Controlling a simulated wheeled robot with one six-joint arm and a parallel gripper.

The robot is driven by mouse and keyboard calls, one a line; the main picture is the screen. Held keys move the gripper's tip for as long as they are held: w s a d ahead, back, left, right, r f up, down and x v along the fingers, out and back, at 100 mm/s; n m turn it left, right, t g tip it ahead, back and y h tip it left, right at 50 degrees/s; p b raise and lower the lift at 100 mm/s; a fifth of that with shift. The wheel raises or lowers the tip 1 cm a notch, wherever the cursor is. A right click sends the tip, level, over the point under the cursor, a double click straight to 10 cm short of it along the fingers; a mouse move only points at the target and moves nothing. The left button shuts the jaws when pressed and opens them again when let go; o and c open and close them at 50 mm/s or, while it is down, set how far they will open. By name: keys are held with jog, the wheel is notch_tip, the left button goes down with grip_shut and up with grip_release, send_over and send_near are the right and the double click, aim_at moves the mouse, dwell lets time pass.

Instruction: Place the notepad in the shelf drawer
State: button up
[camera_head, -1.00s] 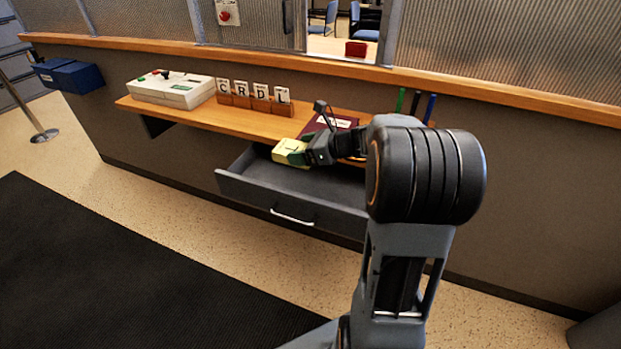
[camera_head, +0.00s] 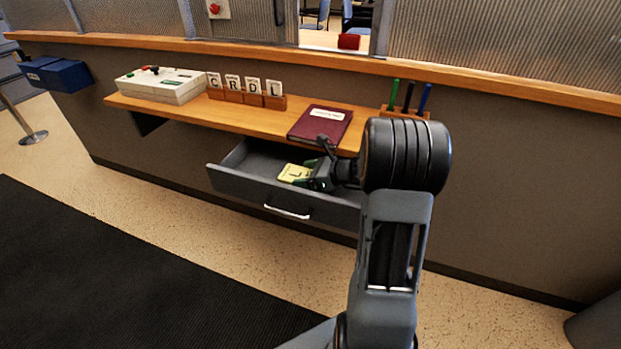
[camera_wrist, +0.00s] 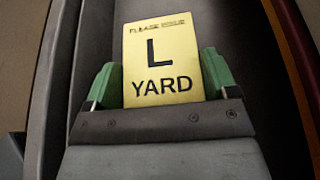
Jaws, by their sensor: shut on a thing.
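The yellow notepad (camera_head: 294,173) is in the open grey shelf drawer (camera_head: 240,184), low between its walls. In the wrist view the notepad (camera_wrist: 160,62) shows a large "L" and the word "YARD". My gripper (camera_head: 312,180) reaches down into the drawer and is shut on the notepad, with a green finger on each of its sides. Whether the notepad touches the drawer floor I cannot tell. The drawer is pulled out below the wooden shelf, and its front carries a pale handle (camera_head: 287,212). My arm hides the drawer's right end.
On the shelf (camera_head: 200,112) stand a white control box (camera_head: 163,85), letter tiles on wooden blocks (camera_head: 245,98), a maroon book (camera_head: 320,124) and several pens in a holder (camera_head: 407,112). The drawer's left part is empty. A dark mat (camera_head: 110,270) lies on the floor.

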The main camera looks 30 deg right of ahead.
jog(key=shift+s+d+f, duration=0.25)
jog(key=shift+d+f, duration=0.3)
jog(key=shift+d, duration=0.2)
jog(key=shift+f, duration=0.1)
jog(key=shift+f+b, duration=0.15)
jog(key=shift+b, duration=0.15)
jog(key=o, duration=0.9)
jog(key=shift+r, duration=0.2)
jog(key=shift+s+d+r, duration=0.1)
jog(key=shift+d+r, duration=0.05)
jog(key=p+v, duration=0.1)
jog(key=v, duration=1)
jog(key=shift+s+d+p, duration=0.15)
jog(key=shift+s+p, duration=0.05)
jog(key=shift+p, duration=0.1)
